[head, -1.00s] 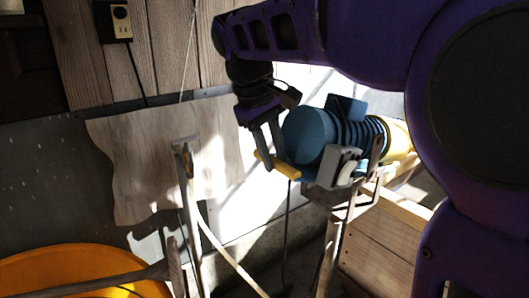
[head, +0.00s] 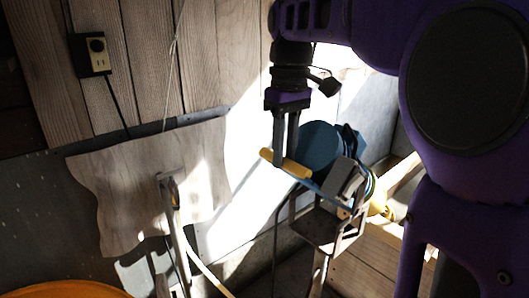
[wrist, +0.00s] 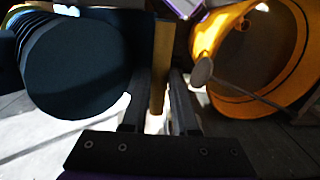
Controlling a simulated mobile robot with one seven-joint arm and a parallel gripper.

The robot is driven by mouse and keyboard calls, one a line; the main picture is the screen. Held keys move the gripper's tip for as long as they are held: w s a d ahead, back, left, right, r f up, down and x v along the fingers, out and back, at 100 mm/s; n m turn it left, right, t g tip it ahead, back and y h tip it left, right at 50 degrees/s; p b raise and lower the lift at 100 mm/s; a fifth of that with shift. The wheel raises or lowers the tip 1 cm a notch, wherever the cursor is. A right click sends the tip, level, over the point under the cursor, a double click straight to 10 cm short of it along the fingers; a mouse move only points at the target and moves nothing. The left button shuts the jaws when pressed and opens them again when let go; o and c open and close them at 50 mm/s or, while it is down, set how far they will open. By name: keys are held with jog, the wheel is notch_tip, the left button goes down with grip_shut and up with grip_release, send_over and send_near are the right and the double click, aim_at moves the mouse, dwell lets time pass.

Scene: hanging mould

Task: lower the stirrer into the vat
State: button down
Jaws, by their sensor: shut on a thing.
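My gripper (head: 284,158) is shut on the yellow handle (head: 298,169) of the stirrer, which it holds in the air. A thin dark rod (head: 275,235) seems to hang down below the handle; its lower end is not clear. In the wrist view the handle (wrist: 160,60) stands between my two fingers (wrist: 157,85). The orange vat (head: 65,290) shows only as a rim at the bottom left of the head view, well left of and below my gripper. The vat also shows at the upper right of the wrist view (wrist: 297,50).
A blue ribbed cylinder (head: 318,143) on a metal stand (head: 320,232) is close behind and right of my gripper. An upright pole (head: 172,200) stands between gripper and vat. A wavy pale board (head: 125,180) is at the wall. A disc-ended rod (wrist: 203,72) shows by the vat.

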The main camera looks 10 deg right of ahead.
jog(key=shift+w+d+r, duration=0.15)
jog(key=shift+d+r, duration=0.05)
jog(key=shift+d, duration=0.1)
jog(key=c, duration=0.7)
grip_release()
jog(key=shift+d, duration=0.15)
jog(key=shift+r, duration=0.35)
notch_tip(320, 180, up, 11)
jog(key=shift+w+d+r, duration=0.1)
jog(key=shift+r, duration=0.05)
